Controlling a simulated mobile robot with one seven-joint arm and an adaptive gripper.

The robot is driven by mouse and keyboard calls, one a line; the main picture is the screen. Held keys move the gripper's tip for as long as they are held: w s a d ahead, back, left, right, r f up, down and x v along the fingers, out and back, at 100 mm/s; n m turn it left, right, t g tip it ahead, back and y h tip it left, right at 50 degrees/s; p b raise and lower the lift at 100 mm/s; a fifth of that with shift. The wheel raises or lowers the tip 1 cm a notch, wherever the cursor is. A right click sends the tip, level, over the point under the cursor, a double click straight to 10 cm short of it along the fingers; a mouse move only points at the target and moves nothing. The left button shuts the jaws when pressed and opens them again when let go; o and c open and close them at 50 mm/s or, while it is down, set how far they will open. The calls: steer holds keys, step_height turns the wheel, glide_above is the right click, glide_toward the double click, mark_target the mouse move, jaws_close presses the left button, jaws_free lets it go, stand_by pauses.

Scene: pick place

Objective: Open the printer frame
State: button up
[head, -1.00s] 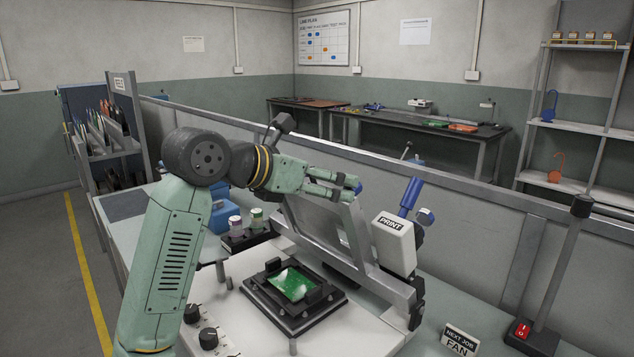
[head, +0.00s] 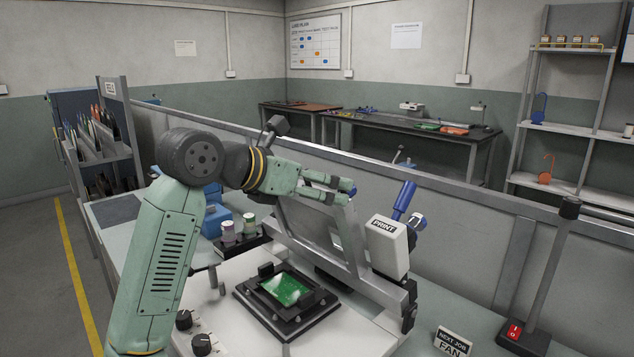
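The printer frame (head: 372,283) is a grey metal frame that stands tilted up at a steep angle over the printer's white bed (head: 240,335). A white block marked PRINT (head: 388,245) with a blue handle (head: 403,200) is at its right side. A green circuit board (head: 286,288) lies in the black holder (head: 248,306) below the frame. My gripper (head: 352,190) is at the frame's upper edge, with its fingers pointing right. The fingers look slightly apart, but I cannot tell whether they hold the edge.
A low grey partition (head: 470,222) runs behind the printer. Two small jars (head: 238,229) stand left of the frame. A NEXT JOB FAN sign (head: 453,342) and a lamp stand with a red switch (head: 514,329) are at the right.

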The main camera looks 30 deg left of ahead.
steer(key=v, duration=1.2)
steer(key=shift+s, duration=0.1)
